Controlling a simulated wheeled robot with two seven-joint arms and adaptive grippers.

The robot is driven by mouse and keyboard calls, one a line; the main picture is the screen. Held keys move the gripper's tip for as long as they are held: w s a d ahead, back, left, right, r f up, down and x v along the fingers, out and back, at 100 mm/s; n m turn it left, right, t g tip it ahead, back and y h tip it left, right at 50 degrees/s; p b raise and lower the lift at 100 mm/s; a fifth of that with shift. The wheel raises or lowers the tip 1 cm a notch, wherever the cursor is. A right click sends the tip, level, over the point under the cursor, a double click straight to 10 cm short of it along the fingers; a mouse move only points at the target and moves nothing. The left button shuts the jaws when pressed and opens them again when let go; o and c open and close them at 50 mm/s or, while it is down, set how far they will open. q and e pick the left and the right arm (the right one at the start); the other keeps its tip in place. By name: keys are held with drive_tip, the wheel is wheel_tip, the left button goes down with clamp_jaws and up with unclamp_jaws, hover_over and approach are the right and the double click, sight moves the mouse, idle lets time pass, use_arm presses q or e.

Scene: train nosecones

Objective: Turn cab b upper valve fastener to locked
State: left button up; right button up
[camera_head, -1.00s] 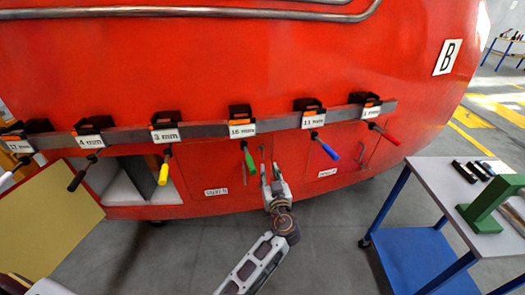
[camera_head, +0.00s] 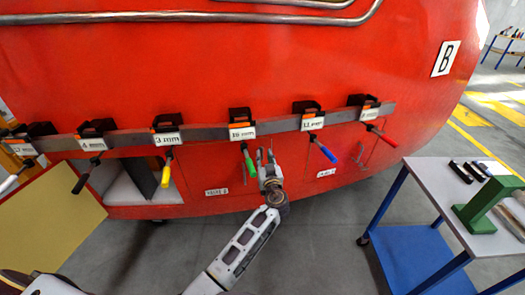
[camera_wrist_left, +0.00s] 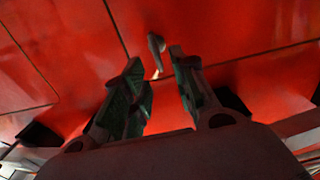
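Cab B's red nosecone (camera_head: 250,60) carries a "B" plate (camera_head: 447,57). My left gripper (camera_head: 265,160) is in front of its lower red panels, just right of the green-handled clamp. In the left wrist view my left gripper (camera_wrist_left: 160,82) is open, with a gap between its two dark fingers. A small grey fastener handle (camera_wrist_left: 156,45) stands out from the red panel near a seam, just beyond the fingertips and in line with the gap. It looks apart from the fingers. I cannot read its locked or unlocked position. My right gripper is not in view.
A grey bar (camera_head: 205,132) crosses above the panels with several labelled clamps, including a green handle (camera_head: 248,160) and a blue handle (camera_head: 323,149). A small-lettered label (camera_head: 216,192) is on the panel. A cart (camera_head: 430,180) with tools stands at right.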

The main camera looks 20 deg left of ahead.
use_arm(q)
drive_tip(key=shift+p+x, duration=0.45)
drive_tip(key=shift+x, duration=1.8)
clamp_jaws()
